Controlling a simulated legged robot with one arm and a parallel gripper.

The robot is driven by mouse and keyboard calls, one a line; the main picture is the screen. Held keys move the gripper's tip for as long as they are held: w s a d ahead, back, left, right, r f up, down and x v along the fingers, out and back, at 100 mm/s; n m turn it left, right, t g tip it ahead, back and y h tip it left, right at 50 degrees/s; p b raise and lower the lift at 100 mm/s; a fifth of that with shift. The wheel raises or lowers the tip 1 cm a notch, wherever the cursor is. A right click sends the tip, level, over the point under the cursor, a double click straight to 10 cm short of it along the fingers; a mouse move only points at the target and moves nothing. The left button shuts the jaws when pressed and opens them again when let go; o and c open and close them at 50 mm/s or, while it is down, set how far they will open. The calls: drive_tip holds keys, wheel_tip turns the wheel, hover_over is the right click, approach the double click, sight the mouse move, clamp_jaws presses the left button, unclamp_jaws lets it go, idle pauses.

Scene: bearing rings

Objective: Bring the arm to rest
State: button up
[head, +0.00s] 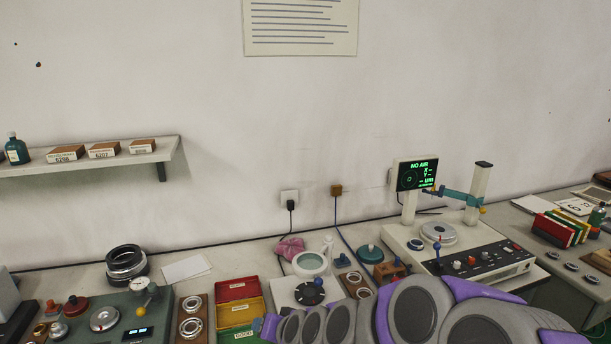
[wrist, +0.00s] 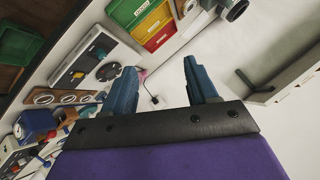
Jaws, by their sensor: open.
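My arm, grey and purple, reaches in from the lower right of the head view and lies low across the front of the bench. In the wrist view my gripper (wrist: 162,88) shows two blue fingers spread wide apart. Nothing is between them, and they touch nothing that I can see. The bench with its trays and the white wall lie beyond the fingers. In the head view the fingers are hard to make out near the coloured trays.
Red, yellow and green trays (head: 238,291) stand at bench centre. A measuring machine (head: 460,262) with a "NO AIR" display (head: 417,175) stands right. A gauge unit (head: 130,310) and stacked dark rings (head: 127,263) are left. A shelf (head: 90,160) with boxes juts from the wall.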

drive_tip(key=s+d+r+g+h, duration=0.1)
drive_tip(key=s+d+g+h, duration=0.1)
drive_tip(key=s+d, duration=0.5)
drive_tip(key=s+d+r+g+h, duration=0.1)
drive_tip(key=s+d+g, duration=0.3)
drive_tip(key=s, duration=1.2)
drive_tip(key=s+d+r+n+g+h, duration=0.1)
drive_tip(key=s+d+g+h, duration=0.1)
drive_tip(key=s+d, duration=0.8)
drive_tip(key=shift+s+d+r+g+h, duration=0.3)
drive_tip(key=shift+s+g+h, duration=0.1)
drive_tip(key=shift+s+g, duration=0.5)
drive_tip(key=shift+d, duration=0.1)
drive_tip(key=shift+w, duration=0.1)
